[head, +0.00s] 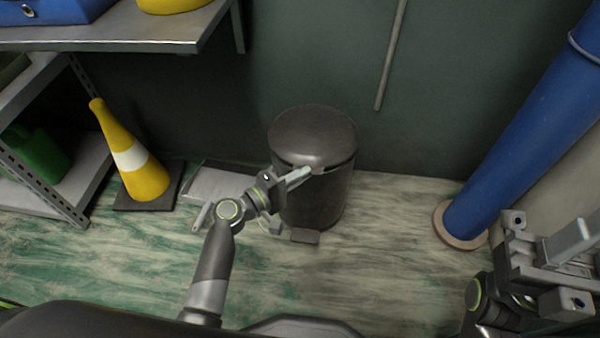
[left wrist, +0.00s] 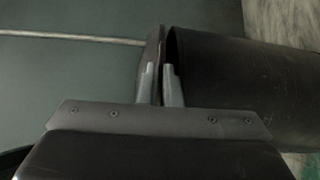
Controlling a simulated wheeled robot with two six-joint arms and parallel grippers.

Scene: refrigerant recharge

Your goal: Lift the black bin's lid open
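The black bin (head: 318,200) stands upright on the floor against the wall. Its domed lid (head: 312,132) sits on top and looks down, with a dark seam under its front rim. My left gripper (head: 300,177) is at the front of that rim. In the left wrist view the bin body (left wrist: 240,75) lies to the right and the lid (left wrist: 152,48) shows edge-on. The left gripper's fingers (left wrist: 159,85) are close together, with a narrow gap, at the lid's edge. Whether they clamp it is unclear. My right gripper (head: 560,255) is at the lower right, away from the bin.
A pedal (head: 304,236) sticks out at the bin's foot. A yellow cone (head: 135,160) and a metal shelf (head: 110,40) stand on the left. A blue pipe (head: 520,125) rises on the right. The floor (head: 390,225) between bin and pipe is clear.

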